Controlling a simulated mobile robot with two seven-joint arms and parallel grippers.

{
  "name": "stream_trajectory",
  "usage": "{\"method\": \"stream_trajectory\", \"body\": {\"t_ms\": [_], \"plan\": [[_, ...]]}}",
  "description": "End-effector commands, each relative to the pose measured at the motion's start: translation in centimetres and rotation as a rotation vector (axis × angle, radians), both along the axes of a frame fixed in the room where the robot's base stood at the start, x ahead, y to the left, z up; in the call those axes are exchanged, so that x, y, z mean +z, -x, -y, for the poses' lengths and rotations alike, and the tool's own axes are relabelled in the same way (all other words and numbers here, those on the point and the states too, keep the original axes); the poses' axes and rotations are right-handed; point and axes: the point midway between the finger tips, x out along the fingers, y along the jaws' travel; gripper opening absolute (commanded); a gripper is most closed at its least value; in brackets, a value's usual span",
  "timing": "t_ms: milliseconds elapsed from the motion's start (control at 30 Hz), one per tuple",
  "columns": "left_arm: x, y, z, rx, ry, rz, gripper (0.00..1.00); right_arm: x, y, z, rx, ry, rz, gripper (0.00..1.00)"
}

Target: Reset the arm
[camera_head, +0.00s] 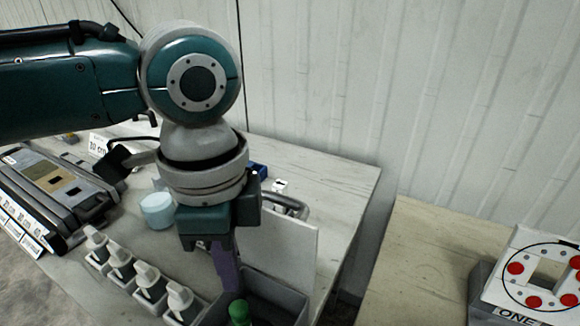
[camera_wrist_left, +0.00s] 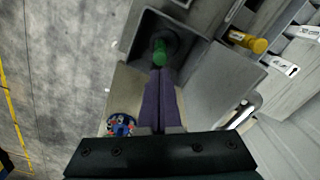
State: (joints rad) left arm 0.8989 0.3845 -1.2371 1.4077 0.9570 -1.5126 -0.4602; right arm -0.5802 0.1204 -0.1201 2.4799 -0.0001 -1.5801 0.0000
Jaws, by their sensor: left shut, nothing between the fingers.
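My left arm comes in from the left in the head view and hangs down over the table. My left gripper (camera_head: 231,284) points down with its purple fingers together and nothing between them. In the left wrist view the fingers (camera_wrist_left: 160,80) lie side by side, with their tips close to a green-topped object (camera_wrist_left: 160,50). That object also shows in the head view (camera_head: 239,312), in a grey bin (camera_head: 275,295). I cannot tell whether the fingers touch it. My right gripper is not in view.
A row of white-topped containers (camera_head: 120,260) stands left of the gripper, with a light blue cup (camera_head: 157,211) behind. A grey case (camera_head: 60,190) lies far left. A white panel (camera_head: 290,245) stands behind the bin. A box with red dots (camera_head: 540,280) sits on the right table.

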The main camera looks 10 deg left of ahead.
Motion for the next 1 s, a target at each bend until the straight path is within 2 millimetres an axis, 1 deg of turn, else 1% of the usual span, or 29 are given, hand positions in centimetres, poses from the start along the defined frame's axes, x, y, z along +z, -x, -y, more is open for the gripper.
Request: {"method": "stream_trajectory", "body": {"t_ms": [67,133,167,267,300,400,467,500,567,667,800,867,1000], "plan": [[-0.1,0.3,0.3,-0.001,0.008,-0.001,0.0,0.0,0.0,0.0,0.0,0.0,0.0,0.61],[-0.5,1.1,1.3,-0.003,0.034,-0.005,0.0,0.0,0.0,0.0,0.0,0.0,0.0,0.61],[-0.7,1.7,2.0,-0.001,0.053,-0.006,0.0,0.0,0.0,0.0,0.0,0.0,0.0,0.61],[-1.3,4.3,4.9,0.028,0.146,-0.006,0.0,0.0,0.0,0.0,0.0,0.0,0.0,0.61],[-1.3,5.3,6.1,0.055,0.194,0.001,0.0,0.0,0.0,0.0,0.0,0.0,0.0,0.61],[-0.9,7.6,8.1,0.174,0.306,0.021,0.0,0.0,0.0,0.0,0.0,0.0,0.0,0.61],[-0.5,8.5,8.3,0.274,0.357,0.037,0.0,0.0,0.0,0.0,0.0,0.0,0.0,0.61],[-0.3,9.0,8.1,0.349,0.384,0.049,0.0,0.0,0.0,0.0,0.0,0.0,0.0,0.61],[0.0,9.6,7.2,0.471,0.41,0.07,0.0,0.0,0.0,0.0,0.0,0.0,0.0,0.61],[0.1,10.6,4.6,0.666,0.415,0.106,0.0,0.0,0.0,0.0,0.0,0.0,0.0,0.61],[0.1,12.2,0.2,0.895,0.368,0.157,0.0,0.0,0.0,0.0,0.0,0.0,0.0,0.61],[0.2,13.1,-1.7,0.978,0.338,0.179,0.0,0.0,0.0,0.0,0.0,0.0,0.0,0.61],[0.4,15.5,-6.4,1.156,0.247,0.233,0.0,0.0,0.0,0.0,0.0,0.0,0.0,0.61]]}}
